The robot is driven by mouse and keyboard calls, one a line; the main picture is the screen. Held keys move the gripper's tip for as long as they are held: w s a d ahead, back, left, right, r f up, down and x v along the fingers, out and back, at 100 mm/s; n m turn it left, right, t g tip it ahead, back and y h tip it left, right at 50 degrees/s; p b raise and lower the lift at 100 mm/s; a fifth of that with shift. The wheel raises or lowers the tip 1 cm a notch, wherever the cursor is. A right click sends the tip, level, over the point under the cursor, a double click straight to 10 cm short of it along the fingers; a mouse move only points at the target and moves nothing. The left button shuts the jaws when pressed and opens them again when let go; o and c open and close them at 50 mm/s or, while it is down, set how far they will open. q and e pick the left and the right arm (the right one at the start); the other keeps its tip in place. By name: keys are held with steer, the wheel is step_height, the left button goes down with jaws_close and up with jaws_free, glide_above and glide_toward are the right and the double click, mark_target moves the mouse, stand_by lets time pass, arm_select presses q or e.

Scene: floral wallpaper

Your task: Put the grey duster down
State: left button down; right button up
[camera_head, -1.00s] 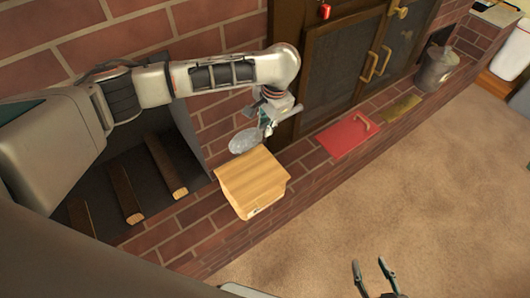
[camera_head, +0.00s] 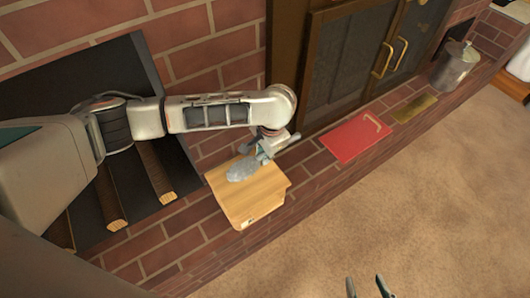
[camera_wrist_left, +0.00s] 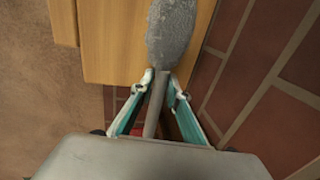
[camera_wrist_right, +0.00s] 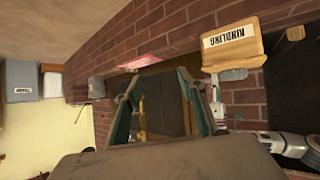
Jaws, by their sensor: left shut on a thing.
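The grey duster (camera_head: 242,170) has a fuzzy oval head and a thin handle. My left gripper (camera_head: 267,150) is shut on the handle, which also shows between the fingers in the left wrist view (camera_wrist_left: 161,82). The duster head lies over the top of the light wooden box (camera_head: 247,207); I cannot tell whether it touches. In the right wrist view the box (camera_wrist_right: 232,46) carries a "KINDLING" label. My right gripper (camera_head: 366,284) is open and empty above the carpet, low in the head view.
The box stands on a brick ledge (camera_head: 300,155) beside a fireplace opening with logs (camera_head: 153,172). A red board (camera_head: 355,137), a brass-coloured plate (camera_head: 414,109) and a metal bucket (camera_head: 453,68) are farther right along the ledge. Dark cabinet doors (camera_head: 345,60) stand behind.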

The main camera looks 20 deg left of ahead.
arm_select(q)
steer(key=shift+r, duration=0.25)
steer(key=c, duration=2.4)
jaws_free()
steer(key=shift+f, duration=0.2)
steer(key=o, duration=0.4)
steer(key=shift+o, duration=0.2)
